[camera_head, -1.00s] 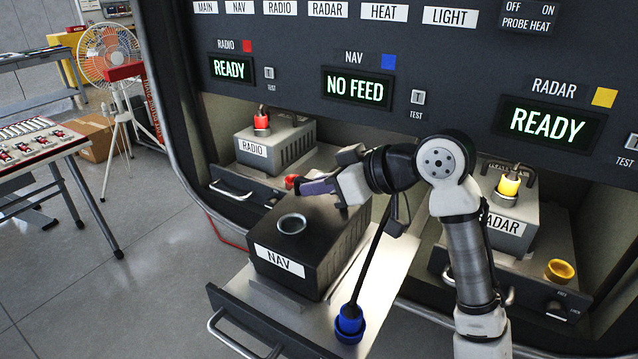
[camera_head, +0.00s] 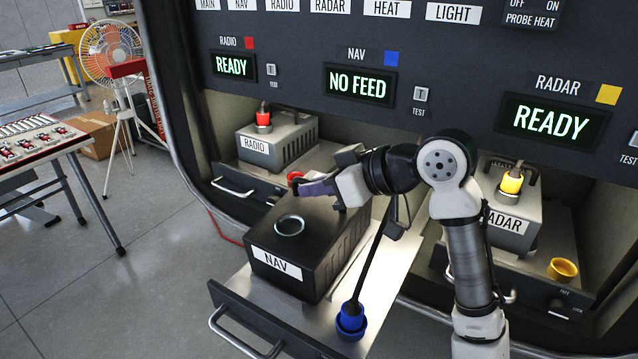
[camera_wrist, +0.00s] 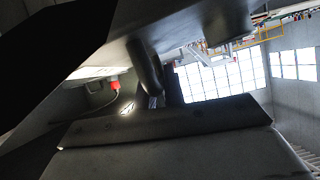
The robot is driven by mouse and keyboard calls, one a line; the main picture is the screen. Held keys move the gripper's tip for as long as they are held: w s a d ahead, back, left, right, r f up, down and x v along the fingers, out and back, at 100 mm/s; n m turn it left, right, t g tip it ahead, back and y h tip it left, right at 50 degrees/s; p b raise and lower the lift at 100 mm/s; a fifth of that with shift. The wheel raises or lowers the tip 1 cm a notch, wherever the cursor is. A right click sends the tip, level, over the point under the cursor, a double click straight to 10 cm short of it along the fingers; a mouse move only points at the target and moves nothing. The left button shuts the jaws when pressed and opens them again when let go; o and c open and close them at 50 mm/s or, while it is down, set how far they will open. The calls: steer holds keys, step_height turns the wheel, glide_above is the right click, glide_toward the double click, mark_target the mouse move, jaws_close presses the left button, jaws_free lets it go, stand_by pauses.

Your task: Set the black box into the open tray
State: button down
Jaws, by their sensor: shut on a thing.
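The black box (camera_head: 325,245), labelled NAV with a round metal socket on top, is over the open tray (camera_head: 375,290). It looks level and lies within the tray's sides; I cannot tell whether its underside fully rests on the tray. My gripper (camera_head: 318,188) is at the box's rear top edge, shut on the box there; the grip itself is mostly hidden by my fingers and wrist. In the wrist view, a dark edged surface fills the lower part, too close to identify surely.
The RADIO unit (camera_head: 275,143) stands in the left bay and the RADAR unit (camera_head: 512,215) in the right bay. The NAV display (camera_head: 357,86) reads NO FEED.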

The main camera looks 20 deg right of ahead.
steer(key=shift+a, duration=0.1)
stand_by(0.4)
steer(key=c, duration=1.4)
jaws_free()
steer(key=shift+s+r, duration=0.1)
steer(key=b+v, duration=0.2)
steer(key=v, duration=1.1)
steer(key=shift+s+d+r, duration=0.15)
steer(key=shift+s+d, duration=0.05)
steer(key=shift+d, duration=0.1)
